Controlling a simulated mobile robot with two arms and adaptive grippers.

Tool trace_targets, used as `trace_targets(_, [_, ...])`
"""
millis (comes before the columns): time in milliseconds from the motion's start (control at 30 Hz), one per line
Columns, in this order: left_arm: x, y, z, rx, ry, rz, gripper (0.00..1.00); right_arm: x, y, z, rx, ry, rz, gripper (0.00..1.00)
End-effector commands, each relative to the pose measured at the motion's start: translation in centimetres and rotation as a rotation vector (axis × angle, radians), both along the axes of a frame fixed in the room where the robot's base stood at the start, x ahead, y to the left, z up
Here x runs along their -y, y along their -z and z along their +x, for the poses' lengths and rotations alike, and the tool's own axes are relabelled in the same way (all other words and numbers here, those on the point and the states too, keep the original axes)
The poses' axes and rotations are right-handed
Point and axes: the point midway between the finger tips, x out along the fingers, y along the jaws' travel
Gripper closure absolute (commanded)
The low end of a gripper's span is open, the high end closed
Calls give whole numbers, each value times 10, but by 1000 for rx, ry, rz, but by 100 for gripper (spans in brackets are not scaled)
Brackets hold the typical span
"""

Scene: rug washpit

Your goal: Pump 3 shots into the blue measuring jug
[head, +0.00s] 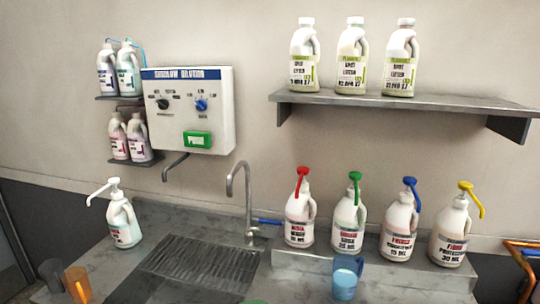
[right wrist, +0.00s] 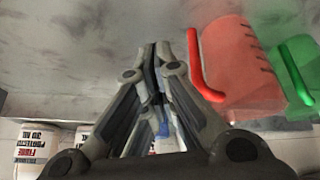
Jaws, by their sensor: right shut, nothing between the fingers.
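The red-pump bottle (head: 300,220) and yellow-pump bottle (head: 449,236) stand at either end of this row. Whether the jug is under a nozzle I cannot tell. My right gripper (right wrist: 155,50) is shut and empty in the right wrist view. A bit of blue shows between its finger links there; I cannot tell what it is. My left gripper is in neither view.
A red jug (right wrist: 232,60) and a green jug (right wrist: 294,75) are right of the fingers in the wrist view. An orange jug (head: 77,284), a white pump bottle (head: 122,222), a drain grate (head: 190,262) and a tap (head: 248,200) are on the left. A shelf (head: 400,101) hangs above.

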Motion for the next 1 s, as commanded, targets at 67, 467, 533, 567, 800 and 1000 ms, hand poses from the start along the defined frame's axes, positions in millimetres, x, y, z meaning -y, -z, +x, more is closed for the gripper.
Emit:
trace_targets(67, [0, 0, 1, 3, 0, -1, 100, -6, 16, -36, -29, -14, 7, 100])
trace_targets(467, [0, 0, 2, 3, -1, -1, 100, -12, 39, -179, -131, -32, 22, 100])
trace_targets(533, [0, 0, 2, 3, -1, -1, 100, -12, 38, -195, -144, -31, 22, 100])
trace_targets(567, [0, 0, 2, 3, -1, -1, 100, -11, 37, -201, -148, -31, 22, 100])
trace_targets(800, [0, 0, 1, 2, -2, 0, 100, -8, 30, -246, -184, -25, 17, 100])
trace_targets(1000, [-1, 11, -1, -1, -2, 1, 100, -10, 84, -234, -201, -27, 15, 100])
